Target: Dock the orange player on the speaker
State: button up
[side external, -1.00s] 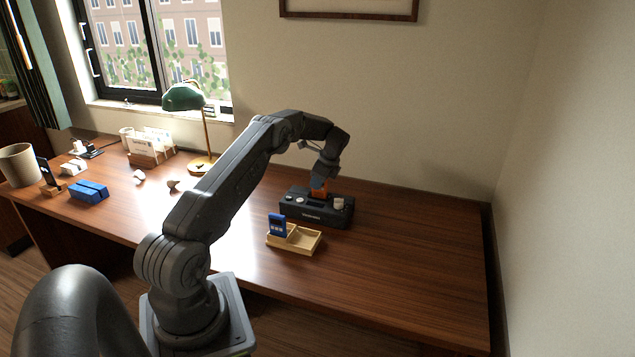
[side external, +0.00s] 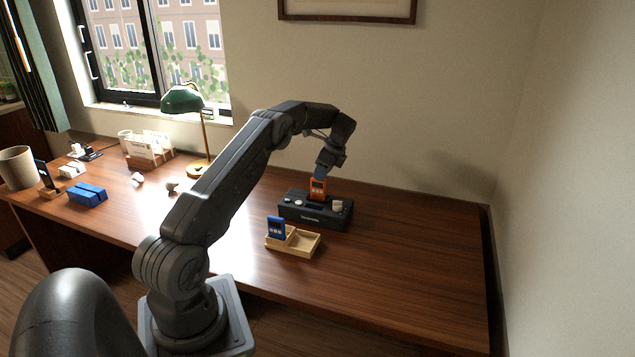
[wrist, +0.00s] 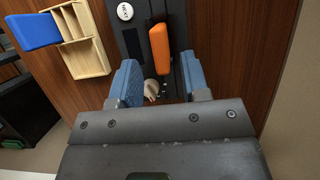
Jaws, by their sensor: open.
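The orange player (side external: 317,188) stands upright on the top of the black speaker (side external: 313,217), at its dock. In the wrist view the orange player (wrist: 160,50) shows end-on over the dark speaker (wrist: 176,14), clear of the fingers. My gripper (side external: 321,172) is just above and behind the player. In the wrist view my gripper's blue fingers (wrist: 162,80) are spread apart with nothing held between them. The lower end of the player, where it meets the speaker, is too small to judge in detail.
A wooden tray (side external: 305,244) holding a blue player (side external: 276,228) is in front of the speaker. A green lamp (side external: 184,101), a blue block (side external: 87,194) and a beige bin (side external: 17,167) are on the left. The desk's right side is clear.

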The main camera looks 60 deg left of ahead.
jog(key=w+d+r+n+t, duration=0.2)
jog(key=d+r+t, duration=0.1)
jog(key=d+r, duration=1.35)
jog(key=s+d+r+n+t, duration=0.2)
jog(key=s+d+r, duration=0.3)
jog(key=d+r, duration=0.4)
jog(key=s+d+f+n+t+h, duration=0.1)
jog(key=s+d+f+n+t, duration=0.1)
jog(key=s+d, duration=0.7)
jog(key=s+d+f+n+t+h, duration=0.1)
jog(key=s+d+f+n+h, duration=0.1)
jog(key=s+d, duration=0.8)
jog(key=s+f+n, duration=0.1)
jog(key=s, duration=0.1)
jog(key=shift+s+t, duration=0.35)
jog(key=shift+t, duration=0.05)
jog(key=shift+d, duration=0.1)
jog(key=shift+c, duration=0.2)
